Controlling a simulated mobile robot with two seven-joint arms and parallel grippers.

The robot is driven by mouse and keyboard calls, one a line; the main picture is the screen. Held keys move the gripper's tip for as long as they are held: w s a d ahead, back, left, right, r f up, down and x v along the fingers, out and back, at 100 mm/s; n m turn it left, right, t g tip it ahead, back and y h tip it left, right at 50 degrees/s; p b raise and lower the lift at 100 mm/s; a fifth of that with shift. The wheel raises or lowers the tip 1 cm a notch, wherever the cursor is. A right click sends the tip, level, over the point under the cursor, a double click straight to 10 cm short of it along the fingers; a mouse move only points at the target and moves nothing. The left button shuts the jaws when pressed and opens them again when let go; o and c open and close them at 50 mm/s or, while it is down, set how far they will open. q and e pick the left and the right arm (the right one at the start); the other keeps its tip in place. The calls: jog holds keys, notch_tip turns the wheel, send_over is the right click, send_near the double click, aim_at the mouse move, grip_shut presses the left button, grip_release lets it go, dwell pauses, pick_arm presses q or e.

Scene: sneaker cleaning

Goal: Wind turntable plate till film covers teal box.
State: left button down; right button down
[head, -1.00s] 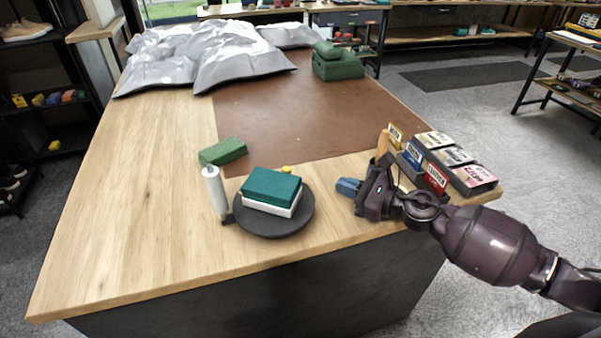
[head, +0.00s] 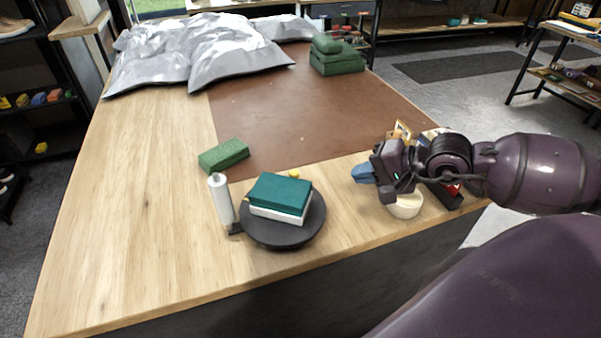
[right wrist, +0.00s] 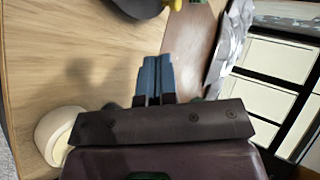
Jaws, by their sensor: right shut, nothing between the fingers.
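The black round turntable plate (head: 292,236) stands near the front edge of the table. The teal box (head: 281,192) with a white lower part (head: 279,214) sits on it, with no film visible over it. A white film roll (head: 221,198) stands upright at the plate's left edge. A small yellow knob (head: 294,174) shows behind the box. My right gripper (head: 361,173) is to the right of the plate, apart from it, its blue fingers shut and empty. In the right wrist view, the shut fingers (right wrist: 156,78) point toward the plate's dark edge (right wrist: 140,6). My left gripper is out of view.
A green block (head: 224,155) lies behind the roll. A cream bowl (head: 405,207) is below my right gripper. Dark boxes (head: 445,195) are partly hidden behind my right arm. Grey bags (head: 195,55) and green stacked items (head: 337,58) lie at the back. The brown mat (head: 300,110) is mostly clear.

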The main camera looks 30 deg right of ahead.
aim_at(314, 190)
jog(key=b+x, duration=0.1)
jog(key=x, duration=0.8)
jog(key=shift+w+a+f, duration=0.1)
jog(key=shift+w+a, duration=0.3)
jog(key=shift+w, duration=0.2)
jog(key=shift+w+a+f, duration=0.1)
jog(key=shift+w+a, duration=0.3)
jog(key=shift+w, duration=0.25)
jog(key=shift+w+a, duration=0.35)
jog(key=shift+w, duration=0.3)
